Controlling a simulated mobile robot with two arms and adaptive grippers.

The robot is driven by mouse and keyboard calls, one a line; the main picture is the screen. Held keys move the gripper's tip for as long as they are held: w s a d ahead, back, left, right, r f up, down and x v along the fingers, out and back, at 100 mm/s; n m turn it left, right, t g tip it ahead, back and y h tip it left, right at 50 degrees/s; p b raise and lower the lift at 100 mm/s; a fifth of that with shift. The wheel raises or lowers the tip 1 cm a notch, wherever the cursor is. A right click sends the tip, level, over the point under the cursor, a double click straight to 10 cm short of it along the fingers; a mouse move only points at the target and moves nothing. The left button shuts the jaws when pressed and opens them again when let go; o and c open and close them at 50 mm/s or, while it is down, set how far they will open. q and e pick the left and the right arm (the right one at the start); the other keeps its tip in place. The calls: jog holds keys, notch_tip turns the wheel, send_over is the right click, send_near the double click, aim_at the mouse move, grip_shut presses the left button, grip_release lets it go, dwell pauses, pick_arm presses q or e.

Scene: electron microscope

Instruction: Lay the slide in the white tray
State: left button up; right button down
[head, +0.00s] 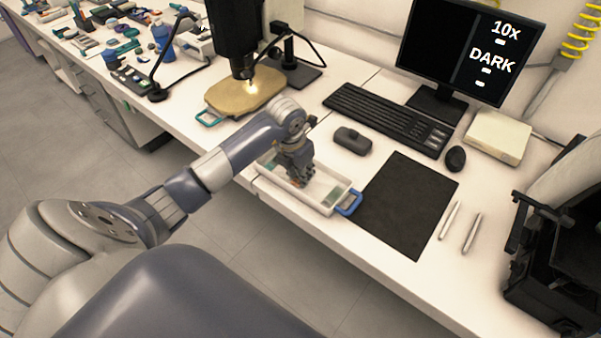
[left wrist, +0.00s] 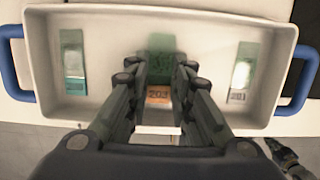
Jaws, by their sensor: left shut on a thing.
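The white tray (head: 322,208) is a shallow rectangular box with a blue handle at each end, near the desk's front edge. My left gripper (head: 299,180) reaches down into it. In the left wrist view my left gripper (left wrist: 158,85) is shut on the slide (left wrist: 161,65), which has green glass and an orange label reading about 203. The slide is over the tray's middle; whether it touches the floor of the tray I cannot tell. One slide (left wrist: 73,62) lies at the tray's left and another (left wrist: 243,72) at its right.
A black mat (head: 408,205) lies right of the tray, with two pen-like tools beyond it. A keyboard (head: 388,118), a dark grey device (head: 352,140) and a mouse (head: 455,158) are behind. The microscope's tan stage (head: 246,92) stands at the back left.

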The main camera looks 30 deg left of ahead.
aim_at(295, 183)
pick_arm(q)
jog(key=o, duration=0.7)
jog(key=shift+s+f, duration=0.25)
jog(key=shift+f, duration=0.3)
jog(key=shift+d, duration=0.1)
jog(key=shift+r+p, duration=0.45)
jog(key=shift+r, duration=0.1)
jog(key=b+v, duration=0.1)
jog(key=v, duration=1.1)
jog(key=shift+w+r, duration=0.25)
jog(key=shift+r, duration=0.05)
